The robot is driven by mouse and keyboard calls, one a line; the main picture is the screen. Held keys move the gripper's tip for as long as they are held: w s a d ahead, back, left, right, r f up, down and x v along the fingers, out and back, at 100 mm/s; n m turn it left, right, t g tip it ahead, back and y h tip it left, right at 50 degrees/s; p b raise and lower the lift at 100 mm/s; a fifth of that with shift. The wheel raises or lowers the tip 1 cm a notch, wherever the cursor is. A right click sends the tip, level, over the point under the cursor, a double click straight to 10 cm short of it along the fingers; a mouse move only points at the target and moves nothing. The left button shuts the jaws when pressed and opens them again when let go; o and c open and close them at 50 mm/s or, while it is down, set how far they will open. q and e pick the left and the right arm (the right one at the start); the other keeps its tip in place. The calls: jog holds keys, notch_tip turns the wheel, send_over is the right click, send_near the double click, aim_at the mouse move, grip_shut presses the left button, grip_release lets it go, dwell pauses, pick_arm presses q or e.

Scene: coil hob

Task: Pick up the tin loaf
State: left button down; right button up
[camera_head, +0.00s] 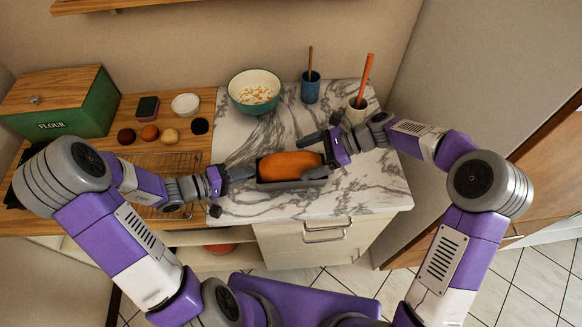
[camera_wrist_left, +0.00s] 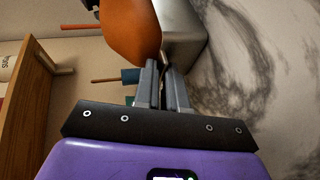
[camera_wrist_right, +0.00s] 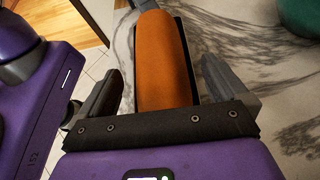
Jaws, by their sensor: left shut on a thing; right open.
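The tin loaf is an orange-brown loaf (camera_head: 290,164) in a dark rectangular tin (camera_head: 292,184) on the marble counter. My left gripper (camera_head: 240,174) is shut on the tin's left end; in the left wrist view its fingers (camera_wrist_left: 164,82) meet at the end of the grey tin (camera_wrist_left: 182,30), beside the loaf (camera_wrist_left: 130,30). My right gripper (camera_head: 327,155) is open at the tin's right end. In the right wrist view its fingers (camera_wrist_right: 164,85) are spread on either side of the loaf (camera_wrist_right: 162,62) and tin. I cannot tell whether the tin's underside touches the counter.
A teal bowl (camera_head: 254,92), a blue cup (camera_head: 310,88) and a white pot (camera_head: 356,110) with an orange-handled tool stand behind the tin. A green flour box (camera_head: 68,112) and a wire rack (camera_head: 165,165) are on the left. Marble (camera_head: 385,185) is clear at right.

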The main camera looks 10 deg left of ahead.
aim_at(299, 162)
pick_arm(q)
jog(key=shift+s+f, duration=0.1)
jog(key=shift+f, duration=0.15)
pick_arm(e)
jog(key=shift+x, duration=1.55)
jog(key=shift+f, duration=0.1)
jog(key=shift+d, duration=0.1)
jog(key=shift+c, duration=0.5)
jog(key=c, duration=1.2)
jog(key=shift+c, duration=0.2)
notch_tip(299, 162, up, 10)
jog(key=shift+r, duration=0.1)
pick_arm(q)
jog(key=c, duration=0.9)
grip_release()
jog(key=shift+r, duration=0.15)
